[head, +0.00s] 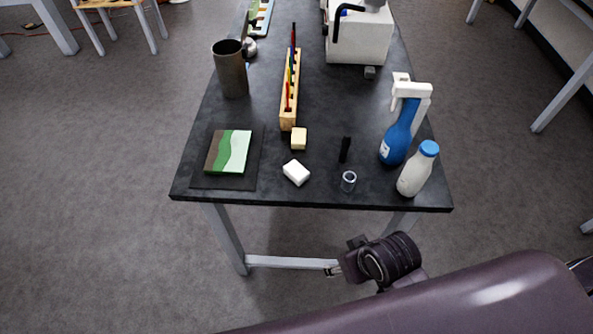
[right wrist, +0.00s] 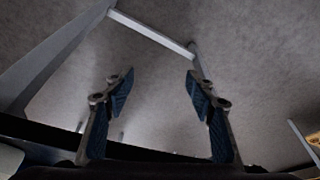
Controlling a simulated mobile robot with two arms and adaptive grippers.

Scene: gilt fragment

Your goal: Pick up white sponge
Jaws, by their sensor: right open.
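The white sponge (head: 296,173) is a small white block lying near the front edge of the black table (head: 325,197), left of a small metal cylinder. My right arm reaches in from the lower right of the head view. Its wrist is in front of and below the table edge, apart from the sponge. In the right wrist view my right gripper (right wrist: 158,88) is open and empty, with its two blue-padded fingers wide apart over floor and table legs. The sponge does not show clearly in that view. My left gripper is in neither view.
A yellowish block (head: 299,138) sits just behind the sponge. A green-and-white picture block (head: 228,152) on a dark board lies to the left. The metal cylinder (head: 348,181), a black object (head: 345,149), a white bottle (head: 418,168) and a blue spray bottle (head: 400,133) stand right.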

